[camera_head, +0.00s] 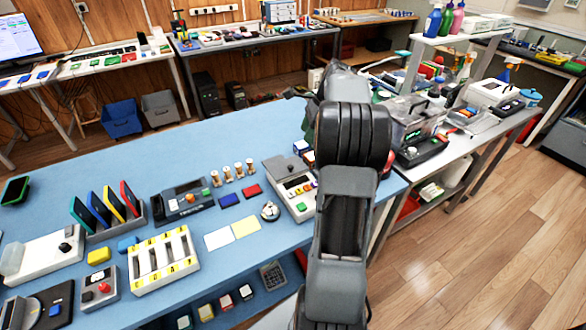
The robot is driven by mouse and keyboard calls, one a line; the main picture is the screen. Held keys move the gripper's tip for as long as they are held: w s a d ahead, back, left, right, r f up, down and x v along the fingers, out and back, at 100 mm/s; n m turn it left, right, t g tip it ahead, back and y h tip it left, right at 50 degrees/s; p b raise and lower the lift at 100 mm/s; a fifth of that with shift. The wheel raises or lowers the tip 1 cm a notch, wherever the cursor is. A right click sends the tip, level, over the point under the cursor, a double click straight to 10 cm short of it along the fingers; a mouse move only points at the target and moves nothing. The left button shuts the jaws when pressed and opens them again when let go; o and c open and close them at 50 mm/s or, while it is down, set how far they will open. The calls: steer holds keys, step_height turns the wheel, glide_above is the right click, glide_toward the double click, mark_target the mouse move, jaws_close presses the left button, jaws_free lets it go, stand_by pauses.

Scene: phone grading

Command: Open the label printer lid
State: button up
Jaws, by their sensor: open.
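No label printer can be told for certain. A white boxy machine (492,93) on the right bench could also be a printer. My arm rises through the middle of the view and reaches away over the table's right end.
The blue table (225,150) has a clear back half. The right bench is crowded. Wooden floor (490,220) is free at right.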

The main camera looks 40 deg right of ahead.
mark_target(291, 166)
steer(key=x, duration=1.3)
steer(key=shift+w+f+b, duration=0.1)
steer(key=shift+f+b, duration=0.05)
steer(key=shift+b, duration=0.25)
jaws_close()
